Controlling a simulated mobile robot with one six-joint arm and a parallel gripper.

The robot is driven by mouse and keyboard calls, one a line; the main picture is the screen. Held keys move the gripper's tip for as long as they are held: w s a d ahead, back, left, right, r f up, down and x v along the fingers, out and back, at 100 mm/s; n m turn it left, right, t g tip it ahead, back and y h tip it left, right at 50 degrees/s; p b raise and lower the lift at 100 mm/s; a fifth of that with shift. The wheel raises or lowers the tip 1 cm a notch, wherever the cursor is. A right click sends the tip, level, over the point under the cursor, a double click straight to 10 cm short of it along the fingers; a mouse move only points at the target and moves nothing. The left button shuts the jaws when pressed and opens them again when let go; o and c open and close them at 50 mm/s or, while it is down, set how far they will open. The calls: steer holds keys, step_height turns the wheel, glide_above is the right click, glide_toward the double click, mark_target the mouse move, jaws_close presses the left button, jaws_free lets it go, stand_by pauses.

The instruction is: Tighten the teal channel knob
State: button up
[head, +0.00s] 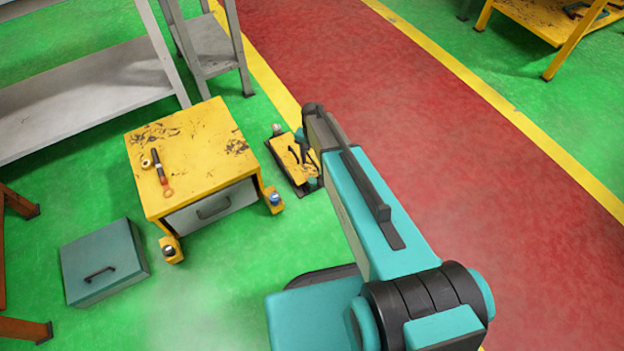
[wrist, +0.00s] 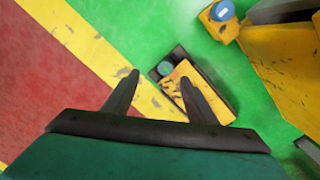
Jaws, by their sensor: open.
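The teal knob (wrist: 165,68) is a small round cap at one end of a low unit with a dark base and a worn yellow plate (wrist: 178,82). In the head view the unit (head: 290,160) lies on the green floor, with the teal knob (head: 313,182) at its near end. In the wrist view my gripper (wrist: 159,78) is open, with its two dark fingers spread. The knob shows between the fingertips, closer to the right one, with no contact visible. The right finger covers part of the yellow plate. My arm hides part of the unit in the head view.
A yellow cabinet (head: 190,150) with a grey drawer stands just left of the unit. A blue knob (head: 275,198) sits on its yellow foot bracket. A loose teal drawer box (head: 102,262) is on the floor. The red lane (head: 440,110) is clear.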

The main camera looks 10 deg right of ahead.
mark_target(312, 180)
steer(key=n+b, duration=0.3)
steer(key=b, duration=0.1)
steer(key=w+f+n+b, duration=0.1)
steer(key=n+b, duration=0.3)
steer(key=w+f+n+b, duration=0.1)
steer(key=n+b, duration=0.2)
steer(key=b, duration=0.1)
steer(key=shift+t, duration=0.4)
steer(key=shift+f, duration=0.1)
step_height(312, 180, down, 14)
steer(key=b, duration=0.5)
steer(key=shift+r, duration=0.2)
stand_by(0.4)
steer(key=c, duration=1)
steer(key=shift+r+n+p, duration=0.1)
steer(key=shift+n+p, duration=0.2)
steer(key=shift+c, duration=0.2)
